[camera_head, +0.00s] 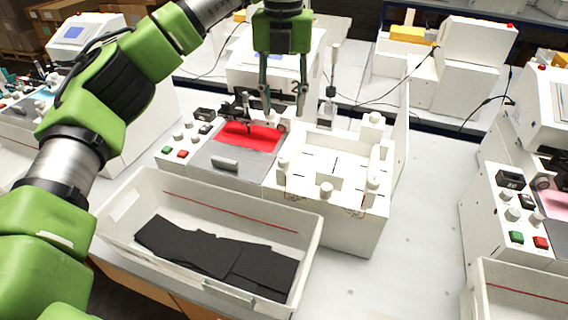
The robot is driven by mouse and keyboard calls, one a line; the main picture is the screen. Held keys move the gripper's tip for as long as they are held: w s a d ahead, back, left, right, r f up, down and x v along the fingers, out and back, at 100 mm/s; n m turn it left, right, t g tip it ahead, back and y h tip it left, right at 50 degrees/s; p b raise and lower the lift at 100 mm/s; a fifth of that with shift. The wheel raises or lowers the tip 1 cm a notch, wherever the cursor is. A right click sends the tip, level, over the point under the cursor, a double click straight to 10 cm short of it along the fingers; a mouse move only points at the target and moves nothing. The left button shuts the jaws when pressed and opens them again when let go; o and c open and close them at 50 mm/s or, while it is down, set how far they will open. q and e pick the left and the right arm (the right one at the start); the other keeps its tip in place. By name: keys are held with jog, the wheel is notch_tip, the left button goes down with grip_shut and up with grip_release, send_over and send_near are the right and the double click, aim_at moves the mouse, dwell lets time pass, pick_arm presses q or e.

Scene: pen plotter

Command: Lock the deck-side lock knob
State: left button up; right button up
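The plotter (211,163) stands in the middle, with a red sheet (250,136) on its grey deck. A small pale round knob (283,126) sits at the deck's right edge, beside the white fixture; it looks like the deck-side lock knob, but its turn position is too small to read. My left gripper (285,101) points down above the back right of the deck, just above this knob. Its two fingers are spread apart with nothing between them, and they partly cover the view behind. A contact with the knob cannot be made out. My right gripper is out of view.
A white bin (312,232) with black sheets (215,258) stands in front of the plotter. A white fixture tray with upright posts (326,190) is right of the deck. The pen carriage (240,108) is close to my gripper's left.

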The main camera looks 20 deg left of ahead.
aim_at(283, 159)
pick_arm(q)
notch_tip(283, 159, down, 13)
jog(key=p, duration=0.3)
jog(key=shift+f, duration=0.75)
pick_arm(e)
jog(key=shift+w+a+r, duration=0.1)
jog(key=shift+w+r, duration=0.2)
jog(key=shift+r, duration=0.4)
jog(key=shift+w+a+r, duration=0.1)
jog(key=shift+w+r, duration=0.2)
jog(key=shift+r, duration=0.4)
pick_arm(q)
grip_shut()
